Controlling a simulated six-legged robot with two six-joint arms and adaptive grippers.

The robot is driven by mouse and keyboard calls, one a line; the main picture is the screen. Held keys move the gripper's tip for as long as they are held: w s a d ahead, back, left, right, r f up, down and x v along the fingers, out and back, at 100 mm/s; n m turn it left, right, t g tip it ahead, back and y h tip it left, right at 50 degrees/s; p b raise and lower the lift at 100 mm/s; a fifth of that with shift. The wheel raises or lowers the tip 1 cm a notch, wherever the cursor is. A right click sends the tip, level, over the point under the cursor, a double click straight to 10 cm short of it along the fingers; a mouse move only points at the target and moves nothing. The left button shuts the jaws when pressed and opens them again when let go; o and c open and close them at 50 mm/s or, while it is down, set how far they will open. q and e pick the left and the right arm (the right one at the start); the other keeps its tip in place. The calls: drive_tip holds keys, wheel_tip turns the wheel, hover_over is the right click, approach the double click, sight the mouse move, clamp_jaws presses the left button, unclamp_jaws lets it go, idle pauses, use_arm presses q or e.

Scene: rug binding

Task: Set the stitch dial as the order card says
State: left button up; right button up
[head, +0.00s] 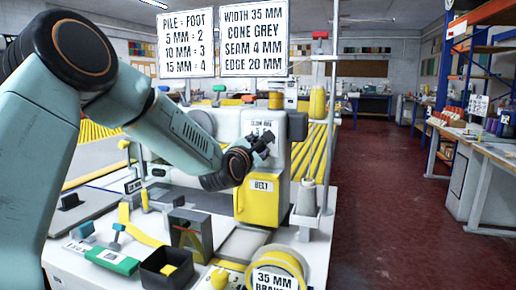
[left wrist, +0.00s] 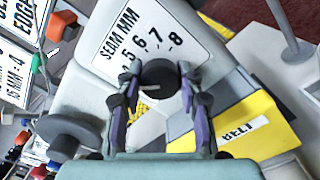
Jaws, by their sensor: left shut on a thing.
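The order card (head: 254,38) at the top of the head view reads width 35 mm, cone grey, seam 4 mm, edge 20 mm. My left gripper (head: 263,142) is at the front of the white machine head (head: 228,123). In the left wrist view its fingers (left wrist: 159,88) are shut on a round black dial (left wrist: 160,72). The scale plate (left wrist: 143,38) beside the dial reads SEAM MM, with numbers up to 8. I cannot tell which number the dial points to. My right gripper is not in view.
A second card (head: 186,43) lists pile and foot numbers. A yellow BELT cover (head: 262,199) is just below the gripper. A cone stand (head: 307,205) rises to its right. A black bin (head: 166,268) and yellow braid roll (head: 276,262) occupy the table front.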

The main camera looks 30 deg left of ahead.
use_arm(q)
drive_tip(key=shift+f, duration=0.15)
drive_tip(key=o, duration=1.1)
drive_tip(key=shift+s+a, duration=0.1)
drive_tip(key=shift+o, duration=0.4)
drive_tip(key=v, duration=1.2)
